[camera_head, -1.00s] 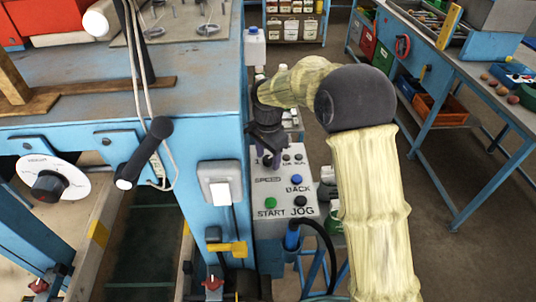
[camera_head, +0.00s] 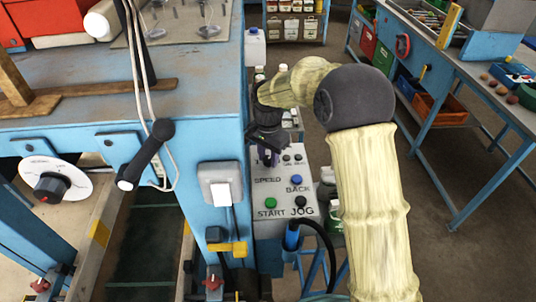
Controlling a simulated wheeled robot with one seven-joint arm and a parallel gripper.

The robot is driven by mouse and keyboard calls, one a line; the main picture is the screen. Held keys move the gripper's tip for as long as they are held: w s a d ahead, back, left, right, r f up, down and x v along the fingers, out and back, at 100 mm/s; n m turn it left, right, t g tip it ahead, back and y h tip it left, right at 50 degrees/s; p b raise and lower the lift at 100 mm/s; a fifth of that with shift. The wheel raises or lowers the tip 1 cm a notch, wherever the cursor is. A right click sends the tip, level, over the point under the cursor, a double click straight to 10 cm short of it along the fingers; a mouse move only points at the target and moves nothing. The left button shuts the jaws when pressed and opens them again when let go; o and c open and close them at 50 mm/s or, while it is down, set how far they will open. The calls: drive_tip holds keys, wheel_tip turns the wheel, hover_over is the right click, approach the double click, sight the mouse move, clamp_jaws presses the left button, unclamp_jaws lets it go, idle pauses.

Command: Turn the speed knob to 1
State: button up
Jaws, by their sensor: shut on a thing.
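The grey control panel (camera_head: 287,222) stands right of the blue machine and carries the SPEED label (camera_head: 267,181), a blue BACK button (camera_head: 297,180), a green START button (camera_head: 270,203) and a black JOG button (camera_head: 301,200). My gripper (camera_head: 268,158) points down at the panel's upper left, just above the SPEED label. It is shut on the speed knob, which the fingers mostly hide. The knob's pointer and the number it stands at cannot be read.
The blue machine (camera_head: 222,140) stands close on the left, with a white-and-grey switch box (camera_head: 220,185) on its side. A black dial (camera_head: 50,187) on a white disc is farther left. A blue workbench (camera_head: 470,110) is at right. Open floor lies between.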

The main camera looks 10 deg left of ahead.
drive_tip(key=n+p, duration=0.1)
drive_tip(key=n, duration=0.4)
drive_tip(key=shift+r, duration=0.15)
drive_tip(key=n+p, duration=0.1)
drive_tip(key=n, duration=0.4)
drive_tip(key=shift+n, duration=0.4)
drive_tip(key=n+p, duration=0.2)
drive_tip(key=n, duration=0.3)
drive_tip(key=shift+w, duration=0.1)
drive_tip(key=n+p, duration=0.1)
drive_tip(key=n, duration=0.4)
drive_tip(key=shift+a+n, duration=0.1)
drive_tip(key=shift+n, duration=0.2)
drive_tip(key=o, duration=1)
drive_tip(key=shift+c, duration=0.2)
